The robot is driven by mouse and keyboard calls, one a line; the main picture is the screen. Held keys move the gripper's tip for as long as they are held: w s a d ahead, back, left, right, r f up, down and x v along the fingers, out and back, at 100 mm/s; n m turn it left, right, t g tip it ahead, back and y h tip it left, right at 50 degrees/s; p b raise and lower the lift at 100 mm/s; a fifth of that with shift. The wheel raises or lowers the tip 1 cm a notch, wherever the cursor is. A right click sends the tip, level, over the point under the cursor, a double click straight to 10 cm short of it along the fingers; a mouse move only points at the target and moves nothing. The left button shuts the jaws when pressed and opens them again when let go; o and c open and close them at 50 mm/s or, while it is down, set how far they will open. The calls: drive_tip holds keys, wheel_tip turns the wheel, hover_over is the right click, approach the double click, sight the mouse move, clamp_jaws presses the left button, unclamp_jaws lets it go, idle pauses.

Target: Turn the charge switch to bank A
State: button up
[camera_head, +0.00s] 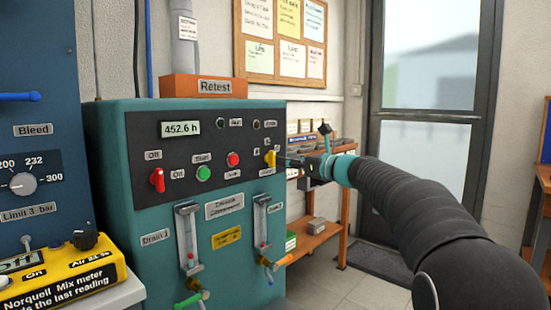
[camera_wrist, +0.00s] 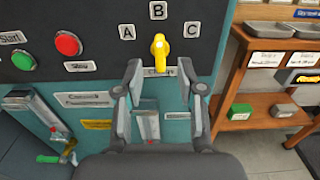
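The yellow charge switch (camera_head: 270,159) is on the right of the dark control panel. In the wrist view the yellow switch (camera_wrist: 160,47) stands upright, roughly towards label B (camera_wrist: 158,11). Label A (camera_wrist: 127,32) is to its left and label C (camera_wrist: 191,31) to its right. My gripper (camera_wrist: 162,72) is open, its two fingers apart just below the switch, with nothing between them that I can see held. In the head view my gripper (camera_head: 304,163) is close to the right of the switch. Contact cannot be told. The plate under the switch is partly hidden.
The red button (camera_wrist: 68,43) and green button (camera_head: 203,173) sit left of the switch. A red switch (camera_head: 157,180) is farther left. Gauges (camera_head: 261,228) with valves are below. A wooden shelf (camera_head: 318,240) stands to the right of the teal cabinet (camera_head: 110,200).

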sight(272, 159)
drive_tip(key=shift+x, duration=2.6)
clamp_jaws()
